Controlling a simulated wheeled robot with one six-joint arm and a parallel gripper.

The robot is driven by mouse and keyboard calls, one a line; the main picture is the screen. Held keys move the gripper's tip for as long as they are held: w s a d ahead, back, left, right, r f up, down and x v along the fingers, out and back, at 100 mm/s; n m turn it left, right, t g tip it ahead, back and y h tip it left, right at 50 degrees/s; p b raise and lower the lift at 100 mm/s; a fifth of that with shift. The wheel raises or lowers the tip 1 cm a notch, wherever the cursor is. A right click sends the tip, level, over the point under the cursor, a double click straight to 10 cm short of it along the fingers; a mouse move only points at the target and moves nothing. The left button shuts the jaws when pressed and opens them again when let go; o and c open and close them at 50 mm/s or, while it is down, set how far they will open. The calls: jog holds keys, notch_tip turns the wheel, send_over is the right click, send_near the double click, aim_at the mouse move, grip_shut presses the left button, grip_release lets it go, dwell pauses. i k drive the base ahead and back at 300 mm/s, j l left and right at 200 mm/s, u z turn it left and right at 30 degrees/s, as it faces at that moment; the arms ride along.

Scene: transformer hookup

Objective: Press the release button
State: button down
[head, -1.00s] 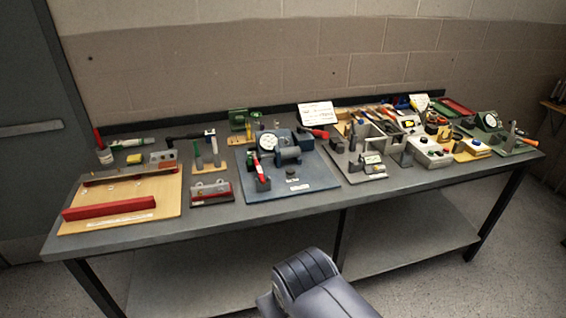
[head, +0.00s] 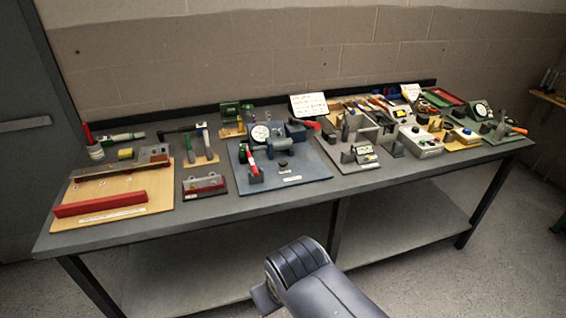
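No part is clearly labelled as the release button at this size. A small dark knob or button (head: 283,163) stands on the blue board (head: 312,172) in the middle of the bench, in front of a round white dial (head: 261,134). A blue button-like part (head: 466,133) sits on a yellow base toward the right. A pale control box (head: 420,140) with small coloured parts on top stands to its left. I cannot tell which of these is the release button. Only a grey link of my arm shows at the bottom middle, well in front of the bench; my gripper is not in view.
The long grey bench (head: 235,208) has a lower shelf (head: 400,230) and stands against a block wall. A wooden board with a red bar (head: 100,204) lies at its left end. A white sign (head: 309,105) stands at the back. Floor is clear at the right front.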

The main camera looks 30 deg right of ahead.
aim_at(282, 164)
jog(key=i+z, duration=0.25)
jog(key=i, duration=0.25)
jog(key=i+z, duration=0.25)
jog(key=i, duration=0.25)
